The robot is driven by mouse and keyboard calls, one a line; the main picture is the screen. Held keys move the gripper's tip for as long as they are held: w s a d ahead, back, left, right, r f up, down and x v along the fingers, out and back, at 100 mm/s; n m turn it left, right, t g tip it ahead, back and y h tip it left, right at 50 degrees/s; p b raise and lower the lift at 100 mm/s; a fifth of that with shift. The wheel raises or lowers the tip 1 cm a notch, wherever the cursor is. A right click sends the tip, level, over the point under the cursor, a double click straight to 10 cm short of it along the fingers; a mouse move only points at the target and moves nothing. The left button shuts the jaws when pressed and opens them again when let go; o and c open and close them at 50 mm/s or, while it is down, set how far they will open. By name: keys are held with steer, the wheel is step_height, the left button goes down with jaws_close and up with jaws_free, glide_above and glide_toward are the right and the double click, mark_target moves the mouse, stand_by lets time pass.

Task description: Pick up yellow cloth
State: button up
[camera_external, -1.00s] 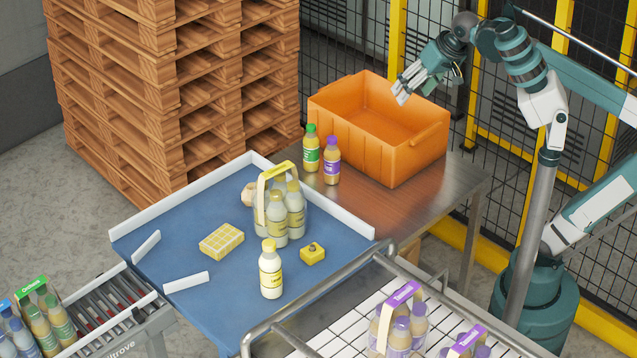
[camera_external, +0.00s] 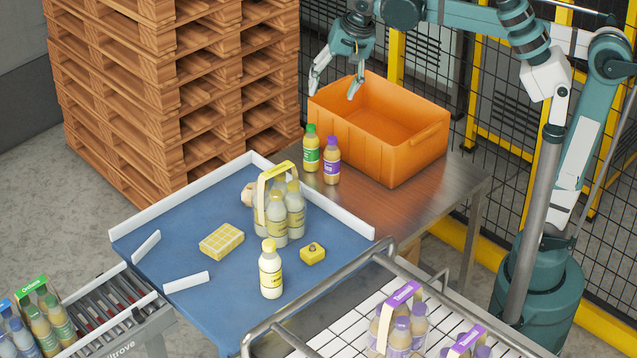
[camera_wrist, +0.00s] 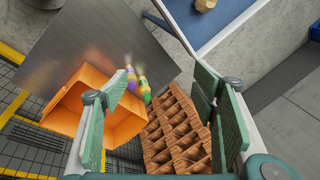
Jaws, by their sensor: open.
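A yellow checked, folded cloth-like piece (camera_external: 222,241) lies flat on the blue surface of the packing table (camera_external: 190,262), left of the bottle carrier. My gripper (camera_external: 333,92) is open and empty, high up at the left end of the orange crate, well away from the cloth. In the wrist view my gripper's two fingers (camera_wrist: 162,95) stand wide apart with nothing between them. The cloth does not show in the wrist view.
A carrier of pale bottles (camera_external: 278,215), a single bottle (camera_external: 270,272) and a small yellow block (camera_external: 312,254) stand near the cloth. The orange crate (camera_external: 410,160), green-capped bottle (camera_external: 311,150) and purple-capped bottle (camera_external: 332,162) are behind. Pallets (camera_external: 170,100) rise at left.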

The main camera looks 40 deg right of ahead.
steer(key=w+a+m+g+p, duration=0.1)
steer(key=w+a+m+p, duration=0.15)
steer(key=a, duration=0.95)
steer(key=m+g+h+p, duration=0.2)
steer(key=m+p, duration=0.4)
steer(key=p, duration=0.1)
glide_above(223, 237)
step_height(223, 237, down, 19)
steer(key=shift+f, duration=0.6)
steer(key=shift+f, duration=0.1)
steer(key=shift+f, duration=1.2)
steer(key=shift+f, duration=0.1)
